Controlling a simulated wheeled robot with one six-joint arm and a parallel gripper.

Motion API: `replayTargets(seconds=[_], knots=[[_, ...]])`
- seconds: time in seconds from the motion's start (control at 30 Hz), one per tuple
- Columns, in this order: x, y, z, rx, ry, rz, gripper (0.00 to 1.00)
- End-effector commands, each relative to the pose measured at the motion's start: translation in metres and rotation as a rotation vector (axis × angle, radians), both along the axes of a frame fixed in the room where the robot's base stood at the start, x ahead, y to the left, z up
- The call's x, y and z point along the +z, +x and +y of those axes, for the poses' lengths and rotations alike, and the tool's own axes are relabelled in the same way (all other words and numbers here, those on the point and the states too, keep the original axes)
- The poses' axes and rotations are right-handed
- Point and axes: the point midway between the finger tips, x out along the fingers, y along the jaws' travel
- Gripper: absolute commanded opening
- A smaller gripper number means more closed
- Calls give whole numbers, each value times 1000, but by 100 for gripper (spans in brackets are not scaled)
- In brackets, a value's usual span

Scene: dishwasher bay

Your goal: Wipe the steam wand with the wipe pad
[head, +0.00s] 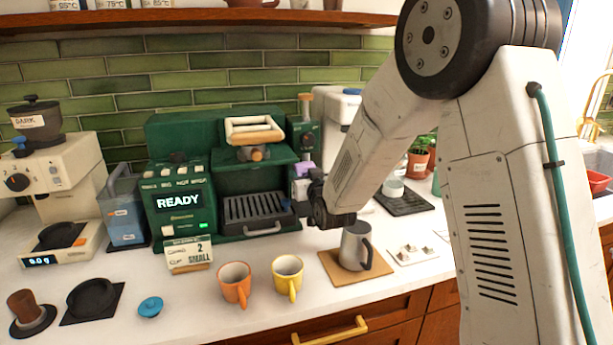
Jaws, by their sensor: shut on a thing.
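The green coffee machine (180,190) stands against the tiled wall, with a "READY" display on its front. My gripper (302,190) is at the machine's right side, seen from behind my arm. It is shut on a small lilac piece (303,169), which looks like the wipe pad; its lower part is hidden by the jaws. The steam wand cannot be made out; the right side of the machine is partly covered by my gripper and arm. I cannot tell whether the pad touches the wand.
A grey metal pitcher (356,246) stands on a tan mat (330,264) below my gripper. An orange cup (234,283) and a yellow cup (287,277) stand in front of the machine. A sign card (188,254) stands nearby. A grinder (60,165) is at the left.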

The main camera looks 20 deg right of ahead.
Motion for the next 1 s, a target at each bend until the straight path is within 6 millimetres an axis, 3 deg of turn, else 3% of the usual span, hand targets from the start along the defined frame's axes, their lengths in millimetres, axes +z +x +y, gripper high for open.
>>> replayTargets(seconds=[1.0], knots=[[0,17,0,0,0,0,33]])
